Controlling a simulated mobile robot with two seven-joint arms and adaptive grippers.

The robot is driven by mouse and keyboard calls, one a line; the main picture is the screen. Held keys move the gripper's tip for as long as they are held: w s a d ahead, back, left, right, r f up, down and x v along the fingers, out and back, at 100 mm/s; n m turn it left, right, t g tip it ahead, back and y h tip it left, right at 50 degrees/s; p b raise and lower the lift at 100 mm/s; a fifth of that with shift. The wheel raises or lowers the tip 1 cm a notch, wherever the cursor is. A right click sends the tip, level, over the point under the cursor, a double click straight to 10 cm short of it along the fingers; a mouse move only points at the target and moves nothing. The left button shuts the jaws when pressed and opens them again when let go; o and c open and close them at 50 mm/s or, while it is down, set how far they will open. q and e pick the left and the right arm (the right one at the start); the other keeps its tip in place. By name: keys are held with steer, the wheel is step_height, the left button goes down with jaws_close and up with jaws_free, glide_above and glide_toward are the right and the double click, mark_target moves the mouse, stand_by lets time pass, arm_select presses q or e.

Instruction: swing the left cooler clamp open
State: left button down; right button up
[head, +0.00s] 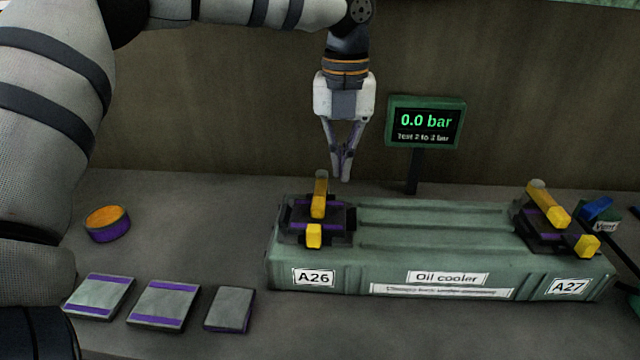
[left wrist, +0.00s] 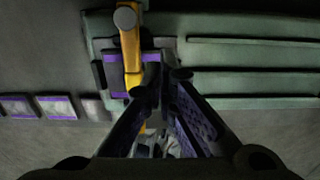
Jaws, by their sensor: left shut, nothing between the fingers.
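The green oil cooler (head: 440,240) lies on the bench. The left clamp, with its dark and purple base (head: 338,217) and yellow lever (head: 319,200), sits on the cooler's left end above label A26. In the left wrist view the lever (left wrist: 131,50) runs across the clamp, a grey round end at its top. My left gripper (head: 342,178) points down, shut and empty, just behind and right of the lever, apart from it in the head view. In the left wrist view its fingertips (left wrist: 172,78) appear right of the lever. My right gripper is not in view.
A similar right clamp (head: 549,208) sits at the A27 end. A pressure display (head: 426,122) reading 0.0 bar stands behind the cooler. A round orange-topped part (head: 107,224) and three grey-purple pads (head: 163,304) lie left. A blue-handled vent part (head: 598,212) is far right.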

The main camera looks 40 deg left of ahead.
mark_target(321, 190)
arm_select(q)
steer(key=shift+f, duration=2.7)
steer(key=shift+r, duration=0.3)
steer(key=shift+a, duration=0.1)
steer(key=shift+s+a+p, duration=0.4)
steer(key=shift+a, duration=0.15)
steer(key=shift+s+a+f, duration=0.1)
steer(key=shift+s+a, duration=0.5)
